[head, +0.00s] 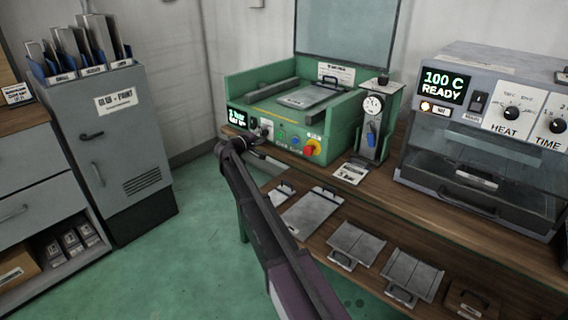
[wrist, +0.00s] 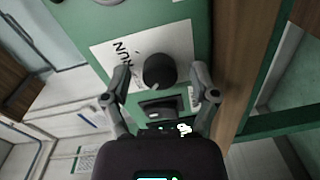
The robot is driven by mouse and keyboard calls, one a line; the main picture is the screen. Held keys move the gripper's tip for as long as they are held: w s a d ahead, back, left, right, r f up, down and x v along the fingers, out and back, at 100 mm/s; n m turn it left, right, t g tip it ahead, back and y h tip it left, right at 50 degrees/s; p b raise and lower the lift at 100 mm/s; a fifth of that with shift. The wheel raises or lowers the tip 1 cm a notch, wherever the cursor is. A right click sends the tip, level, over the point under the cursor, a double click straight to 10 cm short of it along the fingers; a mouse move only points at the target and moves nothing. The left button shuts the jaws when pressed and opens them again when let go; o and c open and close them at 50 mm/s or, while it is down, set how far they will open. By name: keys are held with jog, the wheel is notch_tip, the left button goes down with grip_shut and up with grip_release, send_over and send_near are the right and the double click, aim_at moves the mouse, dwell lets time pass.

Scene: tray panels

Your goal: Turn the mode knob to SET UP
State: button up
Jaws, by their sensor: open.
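The mode knob (wrist: 158,69) is a round black knob on a white label plate (wrist: 108,58) in the wrist view. The word RUN is printed left of it; a pale mark shows at its lower edge. I cannot read a SET UP label. My gripper (wrist: 161,80) is open, with one finger on each side of the knob and gaps between. In the head view my gripper (head: 243,147) is at the left front of the green machine (head: 331,141), and I cannot make out the knob clearly there.
A dark rocker switch (wrist: 158,108) and a lit display (wrist: 184,129) sit below the knob. In the head view a red knob (head: 309,149) and small buttons are right of my gripper. A gauge stand (head: 372,130) and an oven (head: 475,135) stand further right. Green floor is clear at left.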

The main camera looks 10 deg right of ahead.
jog(key=m, duration=1.2)
jog(key=shift+d+t, duration=0.1)
jog(key=shift+t, duration=0.2)
jog(key=m, duration=0.4)
jog(key=shift+m+b, duration=0.35)
jog(key=shift+m, duration=0.05)
jog(key=v, duration=1.4)
jog(key=s+d+r+n+g+y+p, duration=0.1)
jog(key=s+d+n+g+y+p, duration=0.2)
jog(key=s+d+p, duration=0.3)
jog(key=s+d+r+n+g+y+p, duration=0.2)
jog(key=s+d+p, duration=0.5)
jog(key=s+p, duration=0.5)
jog(key=shift+s+d+r+n+g+y, duration=0.25)
jog(key=shift+s+n+g+y, duration=0.25)
jog(key=shift+s+g+y, duration=0.95)
jog(key=shift+s+g+h, duration=0.25)
jog(key=shift+s+h, duration=0.1)
